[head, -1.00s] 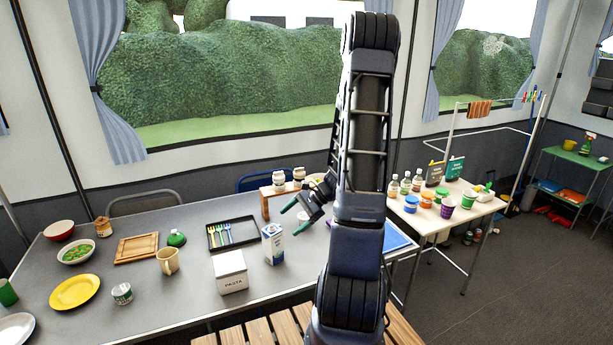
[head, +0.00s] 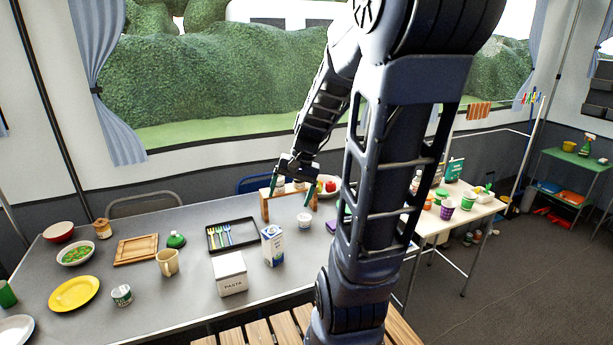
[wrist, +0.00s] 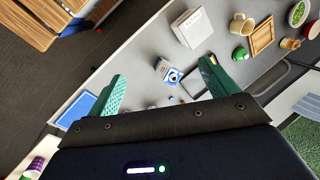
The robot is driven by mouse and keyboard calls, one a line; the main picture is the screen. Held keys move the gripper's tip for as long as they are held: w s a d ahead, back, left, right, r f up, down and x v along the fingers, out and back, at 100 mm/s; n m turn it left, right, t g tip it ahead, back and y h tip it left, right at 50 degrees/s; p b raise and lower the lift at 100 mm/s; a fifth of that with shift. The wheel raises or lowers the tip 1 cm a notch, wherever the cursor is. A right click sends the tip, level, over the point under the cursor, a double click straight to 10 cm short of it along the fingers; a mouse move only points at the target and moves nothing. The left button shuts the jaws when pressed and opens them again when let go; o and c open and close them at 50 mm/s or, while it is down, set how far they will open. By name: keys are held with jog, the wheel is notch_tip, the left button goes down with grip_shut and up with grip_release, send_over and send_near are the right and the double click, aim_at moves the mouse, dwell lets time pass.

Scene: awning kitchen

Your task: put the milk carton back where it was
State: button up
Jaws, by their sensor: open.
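The milk carton (head: 273,246), white and blue, stands upright on the grey table, just right of the white pasta box (head: 231,274). My gripper (head: 293,192) is open and empty, with its green fingers in front of the small wooden rack at the back of the table. It is above and behind the carton, apart from it. In the wrist view the carton (wrist: 168,71) shows from above, between and beyond the open fingers (wrist: 163,70).
A black cutlery tray (head: 211,246) lies left of the carton, and a small white tub (head: 305,220) stands to its right. The wooden rack (head: 265,206) carries jars. A beige mug (head: 168,262) stands near the pasta box. My arm hides the table's right end.

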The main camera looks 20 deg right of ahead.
jog(key=s+d+r+n+t+h, duration=0.1)
jog(key=s+r+n+t+h, duration=0.2)
jog(key=s+r, duration=0.5)
jog(key=shift+s+d+r+n+t+h, duration=0.2)
jog(key=shift+s+r+n+t+h, duration=0.15)
jog(key=shift+r+n, duration=0.45)
